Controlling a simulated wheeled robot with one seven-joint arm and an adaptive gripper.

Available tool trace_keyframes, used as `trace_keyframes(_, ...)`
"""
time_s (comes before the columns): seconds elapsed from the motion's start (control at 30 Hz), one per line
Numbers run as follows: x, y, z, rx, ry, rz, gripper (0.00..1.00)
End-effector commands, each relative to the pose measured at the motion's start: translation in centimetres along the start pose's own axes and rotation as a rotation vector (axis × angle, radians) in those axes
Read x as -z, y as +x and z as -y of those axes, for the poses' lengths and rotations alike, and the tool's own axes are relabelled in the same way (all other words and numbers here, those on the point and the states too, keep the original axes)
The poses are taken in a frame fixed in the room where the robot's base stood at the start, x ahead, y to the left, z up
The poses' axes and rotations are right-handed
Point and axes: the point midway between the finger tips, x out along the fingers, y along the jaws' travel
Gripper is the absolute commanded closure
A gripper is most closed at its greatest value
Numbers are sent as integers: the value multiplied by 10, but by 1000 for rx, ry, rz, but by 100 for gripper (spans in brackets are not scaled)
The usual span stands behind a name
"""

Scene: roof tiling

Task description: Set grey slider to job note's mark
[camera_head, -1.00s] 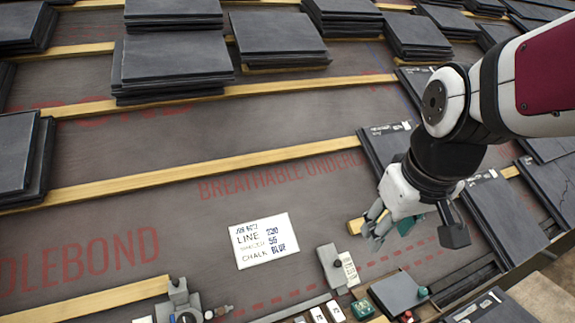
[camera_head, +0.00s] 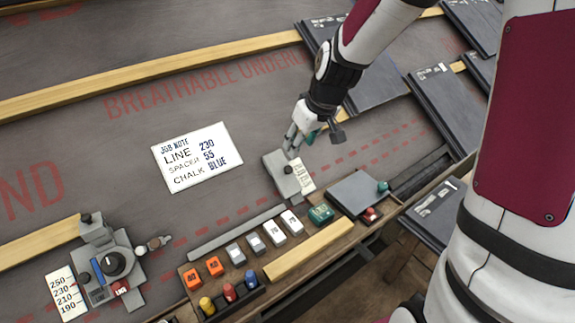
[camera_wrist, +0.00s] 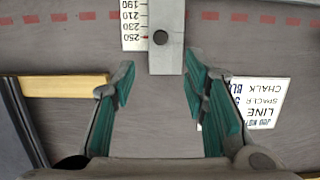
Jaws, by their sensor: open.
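The grey slider (camera_head: 281,177) is a flat block with a dark round knob, beside a white number scale (camera_head: 301,177). In the wrist view the grey slider (camera_wrist: 166,62) lies ahead between my fingertips; its knob and a small red mark are level with about 250 on the scale (camera_wrist: 133,18). The white job note (camera_head: 197,158) reads LINE 230, SPACER 55, CHALK BLUE. My gripper (camera_head: 293,145) is open and empty, with its green-padded fingers close to the slider's near end in the wrist view. Whether they touch it is unclear.
A second grey device (camera_head: 108,262) with a dial, a red lock button and its own scale (camera_head: 66,293) stands at lower left. A wooden tray (camera_head: 310,255) with coloured blocks lies in front. Dark slates (camera_head: 447,112) lie at right. The underlay around the note is clear.

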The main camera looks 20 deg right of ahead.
Motion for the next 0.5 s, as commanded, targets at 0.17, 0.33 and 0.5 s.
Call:
trace_keyframes(0.17,-2,37,2,4,0,4,59)
trace_keyframes(0.33,-2,71,1,3,0,4,59)
trace_keyframes(0.5,-2,98,1,1,1,3,59)
